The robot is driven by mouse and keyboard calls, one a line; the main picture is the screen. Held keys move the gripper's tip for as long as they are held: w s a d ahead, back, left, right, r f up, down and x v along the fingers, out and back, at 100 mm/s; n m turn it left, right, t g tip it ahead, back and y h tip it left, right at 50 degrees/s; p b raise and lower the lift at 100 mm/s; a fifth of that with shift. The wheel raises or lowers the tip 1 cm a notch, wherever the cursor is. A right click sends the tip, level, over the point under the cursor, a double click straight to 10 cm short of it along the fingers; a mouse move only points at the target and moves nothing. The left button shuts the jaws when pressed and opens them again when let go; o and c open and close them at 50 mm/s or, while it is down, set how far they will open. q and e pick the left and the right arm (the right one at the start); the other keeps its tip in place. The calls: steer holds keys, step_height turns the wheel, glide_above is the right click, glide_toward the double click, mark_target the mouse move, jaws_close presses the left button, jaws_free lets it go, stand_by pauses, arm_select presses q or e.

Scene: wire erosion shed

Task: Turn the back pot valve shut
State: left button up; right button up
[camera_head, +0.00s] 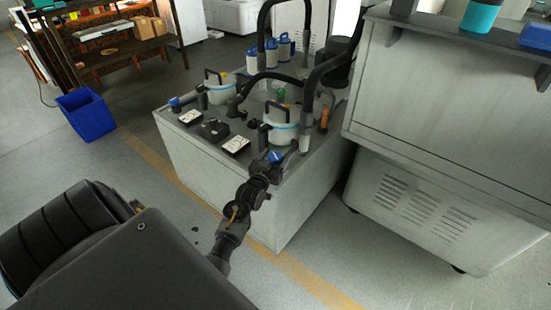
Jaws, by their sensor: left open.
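Two pale pots with black handles and light-blue bands stand on the grey cabinet (235,195): a farther pot (220,94) and a nearer pot (281,132). A blue valve handle (174,102) sits on a pipe left of the farther pot. Another blue valve handle (275,156) is at the near edge, by the nearer pot. My left gripper (270,164) is open at this nearer handle, partly in front of it. I cannot tell whether they touch. My right gripper is not in view.
Gauges (235,145) lie on the cabinet top, and thick black hoses (309,85) rise behind the nearer pot. Blue-and-white canisters (284,46) stand at the back. A large grey machine (430,110) closes off the right. A blue bin (86,115) stands on open floor at left.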

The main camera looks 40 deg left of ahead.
arm_select(q)
steer(key=c, duration=1)
